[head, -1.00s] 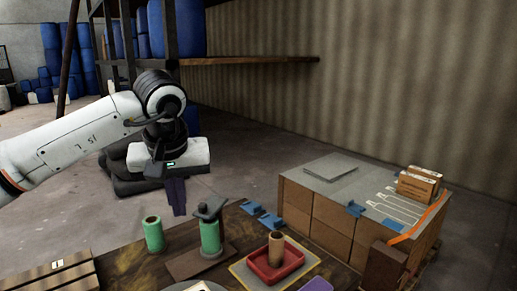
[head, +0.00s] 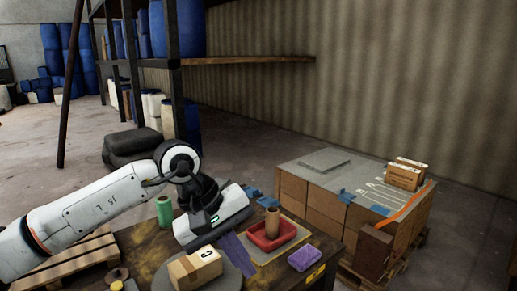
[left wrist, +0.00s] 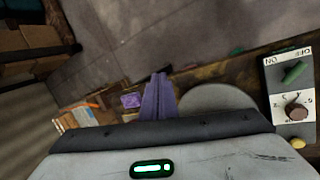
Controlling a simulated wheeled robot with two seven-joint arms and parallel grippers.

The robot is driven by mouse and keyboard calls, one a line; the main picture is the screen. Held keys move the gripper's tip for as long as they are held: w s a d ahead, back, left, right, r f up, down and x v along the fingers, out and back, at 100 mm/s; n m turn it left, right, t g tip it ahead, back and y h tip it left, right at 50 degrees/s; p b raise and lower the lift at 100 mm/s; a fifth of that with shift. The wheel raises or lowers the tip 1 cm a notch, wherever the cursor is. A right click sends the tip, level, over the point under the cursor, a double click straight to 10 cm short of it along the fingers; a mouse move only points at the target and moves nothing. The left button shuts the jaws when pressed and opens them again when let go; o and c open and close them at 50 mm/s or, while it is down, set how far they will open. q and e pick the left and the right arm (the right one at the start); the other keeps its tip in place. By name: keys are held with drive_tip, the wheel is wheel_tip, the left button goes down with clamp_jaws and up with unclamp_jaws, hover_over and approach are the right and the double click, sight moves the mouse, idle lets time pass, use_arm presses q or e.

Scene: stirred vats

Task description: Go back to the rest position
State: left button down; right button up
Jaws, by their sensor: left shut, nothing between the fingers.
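My left gripper (head: 248,262) is over the dark wooden table (head: 143,241), with its purple fingers pointing down and to the right. The fingers are together and empty. They also show in the left wrist view (left wrist: 159,80), close together with nothing between them. In the head view they pass in front of the table, between a small cardboard box and a red tray. I cannot tell how high the fingertips are above the table. My right gripper is in neither view.
Near the fingers are the red tray (head: 262,244) holding a brown cylinder (head: 272,223), a purple block (head: 304,258), and the cardboard box (head: 193,269) by a grey disc (head: 238,281). A green cylinder (head: 164,211) stands left of the gripper. Stacked cartons (head: 322,212) stand behind right.

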use_arm(q)
drive_tip(key=s+d+r+n+g+h, duration=0.3)
drive_tip(key=s+d+n+h, duration=0.7)
drive_tip(key=d+n+h, duration=0.4)
drive_tip(key=w+a+f+n+t+h, duration=0.1)
drive_tip(key=w+a+n+t, duration=0.4)
drive_tip(key=n+t, duration=0.95)
drive_tip(key=w+a+f+n+t+y, duration=0.1)
drive_tip(key=a+f+n+t+y, duration=0.1)
drive_tip(key=a+f+n+y, duration=0.65)
drive_tip(key=w+a+f+n+t+y, duration=0.15)
drive_tip(key=f+n, duration=0.45)
drive_tip(key=n, duration=0.7)
drive_tip(key=s+a+f+n+g+y, duration=0.3)
drive_tip(key=s+a+f+n, duration=0.3)
drive_tip(key=s+f, duration=0.4)
drive_tip(key=s+a+f+n+g+y, duration=0.4)
drive_tip(key=s+a+f+n, duration=0.2)
drive_tip(key=s+f+n, duration=0.3)
wheel_tip(320, 180, down, 4)
drive_tip(key=shift+s+a+r, duration=0.1)
drive_tip(key=shift+s+a, duration=0.15)
drive_tip(key=shift+s, duration=0.45)
